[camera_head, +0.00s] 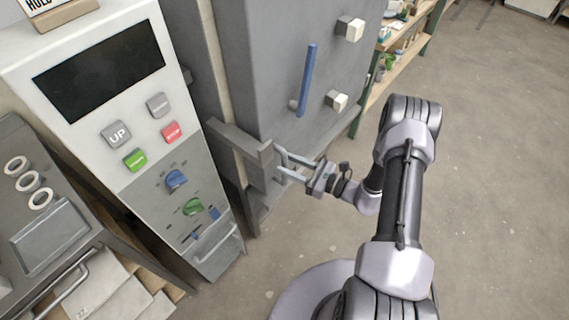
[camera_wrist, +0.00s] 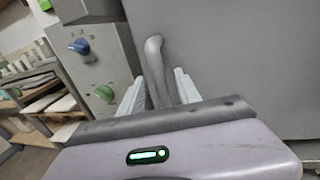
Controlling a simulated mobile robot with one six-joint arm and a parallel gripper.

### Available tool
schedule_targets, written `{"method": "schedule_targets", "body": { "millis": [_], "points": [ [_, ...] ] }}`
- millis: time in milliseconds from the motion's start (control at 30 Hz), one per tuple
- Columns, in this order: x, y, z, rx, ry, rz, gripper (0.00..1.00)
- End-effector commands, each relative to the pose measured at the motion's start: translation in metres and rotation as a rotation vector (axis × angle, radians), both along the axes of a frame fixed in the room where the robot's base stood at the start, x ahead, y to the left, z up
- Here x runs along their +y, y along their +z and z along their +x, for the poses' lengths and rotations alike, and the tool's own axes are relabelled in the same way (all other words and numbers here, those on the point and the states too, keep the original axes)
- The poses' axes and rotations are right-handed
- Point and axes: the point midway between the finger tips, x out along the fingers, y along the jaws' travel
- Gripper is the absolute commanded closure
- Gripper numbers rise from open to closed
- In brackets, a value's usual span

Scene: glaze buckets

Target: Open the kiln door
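The kiln (camera_head: 260,60) is a large grey box, and its front carries a blue bar handle (camera_head: 305,80) and two pale blocks. A grey latch bar (camera_head: 240,142) sticks out low at its near left corner. My gripper (camera_head: 281,162) is low in front of the kiln, by the end of that bar. In the wrist view, a grey curved handle (camera_wrist: 156,65) rises between the two pale fingers of my gripper (camera_wrist: 160,92). The fingers stand apart on either side of it; whether they touch it I cannot tell. The handle's lower end is hidden behind the gripper body.
A control panel (camera_head: 130,110) with a dark screen, buttons and knobs stands left of the kiln. A dark table (camera_head: 85,232) with white rings is at the lower left. A wooden shelf (camera_head: 405,62) stands behind the kiln to the right. The floor (camera_head: 490,160) at right is clear.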

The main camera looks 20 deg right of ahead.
Motion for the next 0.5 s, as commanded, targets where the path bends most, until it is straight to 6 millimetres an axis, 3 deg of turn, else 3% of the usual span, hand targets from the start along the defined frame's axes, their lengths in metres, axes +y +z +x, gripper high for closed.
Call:
{"method": "schedule_targets", "body": {
  "millis": [167, 433, 500],
  "points": [
    [0.0135, -0.0003, 0.0117, 0.001, 0.002, 0.001, 0.6],
    [0.015, 0.0003, 0.0137, 0.001, 0.0, 0.001, 0.6],
    [0.015, 0.0003, 0.0136, 0.001, 0.0, 0.001, 0.7]
  ]
}}
